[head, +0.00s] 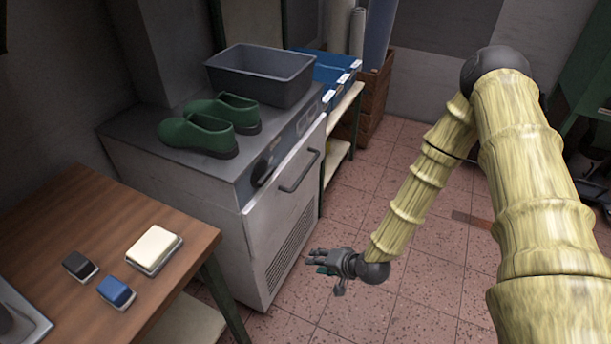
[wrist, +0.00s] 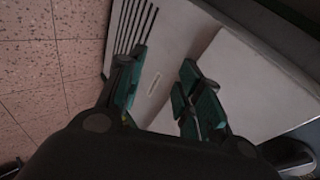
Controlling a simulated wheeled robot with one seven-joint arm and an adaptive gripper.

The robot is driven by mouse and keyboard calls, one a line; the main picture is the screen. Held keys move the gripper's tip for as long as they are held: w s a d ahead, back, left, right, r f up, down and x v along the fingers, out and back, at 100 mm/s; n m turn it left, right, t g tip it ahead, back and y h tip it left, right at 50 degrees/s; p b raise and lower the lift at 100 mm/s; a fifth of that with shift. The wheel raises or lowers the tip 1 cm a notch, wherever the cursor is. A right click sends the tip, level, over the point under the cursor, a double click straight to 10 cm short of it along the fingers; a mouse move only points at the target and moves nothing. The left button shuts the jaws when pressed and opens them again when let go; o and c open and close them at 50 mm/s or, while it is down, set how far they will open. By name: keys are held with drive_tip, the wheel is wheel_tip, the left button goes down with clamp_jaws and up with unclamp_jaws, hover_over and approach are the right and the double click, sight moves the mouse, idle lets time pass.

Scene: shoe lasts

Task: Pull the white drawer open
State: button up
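The grey-white cabinet has a white front panel (head: 284,215) with a dark bar handle (head: 300,171) near its top and vent slots lower down. The panel looks shut; I cannot tell from its look whether it is a drawer or a door. My gripper (head: 318,257) is low in front of the panel's lower part, apart from the handle and below it. In the wrist view my gripper (wrist: 163,62) has its two green-padded fingers spread, with nothing held between them. Behind them is a pale panel (wrist: 175,40) with dark slots at its upper left.
Green clogs (head: 212,128) and a grey bin (head: 262,75) stand on the cabinet top. A wooden table (head: 60,215) with several small blocks is at the left. Blue trays (head: 335,68) sit on a shelf behind.

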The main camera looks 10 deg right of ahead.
drive_tip(key=w+d+r+m+t+y+b, duration=0.15)
drive_tip(key=w+r+t, duration=0.35)
drive_tip(key=w, duration=0.7)
drive_tip(key=m+t, duration=0.2)
drive_tip(key=m, duration=0.1)
approach(305, 170)
drive_tip(key=shift+n+y, duration=0.25)
drive_tip(key=shift+y, duration=0.2)
drive_tip(key=x, duration=0.6)
drive_tip(key=f+x, duration=0.1)
drive_tip(key=x, duration=0.3)
drive_tip(key=shift+w+d+f+p, duration=0.1)
drive_tip(key=shift+d+p, duration=0.25)
clamp_jaws()
